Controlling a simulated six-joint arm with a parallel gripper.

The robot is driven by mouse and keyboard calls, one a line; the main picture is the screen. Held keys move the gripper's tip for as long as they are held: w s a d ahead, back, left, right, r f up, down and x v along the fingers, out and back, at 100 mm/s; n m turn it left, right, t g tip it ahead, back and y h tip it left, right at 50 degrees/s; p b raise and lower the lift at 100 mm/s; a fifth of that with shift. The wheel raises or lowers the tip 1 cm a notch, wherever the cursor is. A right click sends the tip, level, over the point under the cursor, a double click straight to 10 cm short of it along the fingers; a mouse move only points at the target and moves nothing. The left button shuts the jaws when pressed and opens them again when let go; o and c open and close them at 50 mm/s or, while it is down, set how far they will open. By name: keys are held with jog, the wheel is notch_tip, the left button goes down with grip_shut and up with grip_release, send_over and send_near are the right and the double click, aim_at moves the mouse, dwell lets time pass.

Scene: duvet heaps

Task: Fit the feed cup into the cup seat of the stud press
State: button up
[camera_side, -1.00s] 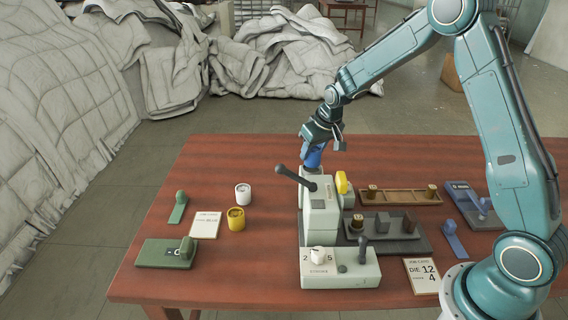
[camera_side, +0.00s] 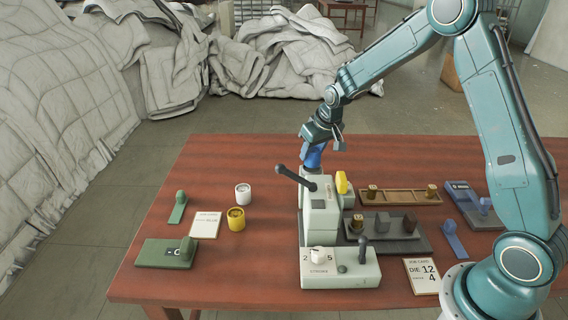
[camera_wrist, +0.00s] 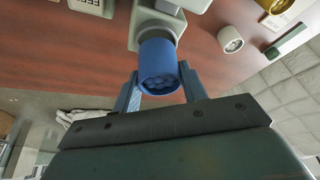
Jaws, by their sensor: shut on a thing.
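A blue cup (camera_wrist: 158,62), its open end full of round pieces, sits between the two fingers of my gripper (camera_wrist: 158,72) in the wrist view. My gripper is shut on it. In the side view the blue cup (camera_side: 314,157) is just behind the top of the pale stud press (camera_side: 320,214), below my gripper (camera_side: 317,146). In the wrist view the cup's far end overlaps a grey part of the press (camera_wrist: 160,24).
A white cup (camera_side: 243,194) and a yellow cup (camera_side: 236,219) stand left of the press. The press has a black lever (camera_side: 290,174) and a yellow knob (camera_side: 342,182). A wooden tray (camera_side: 402,198) and dark die block (camera_side: 408,236) lie right. The table's left rear is clear.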

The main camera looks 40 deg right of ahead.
jog(key=shift+f, duration=1.3)
jog(key=o, duration=1.1)
jog(key=shift+r, duration=0.1)
jog(key=v, duration=1.3)
jog(key=shift+r, duration=0.35)
jog(key=shift+a, duration=0.1)
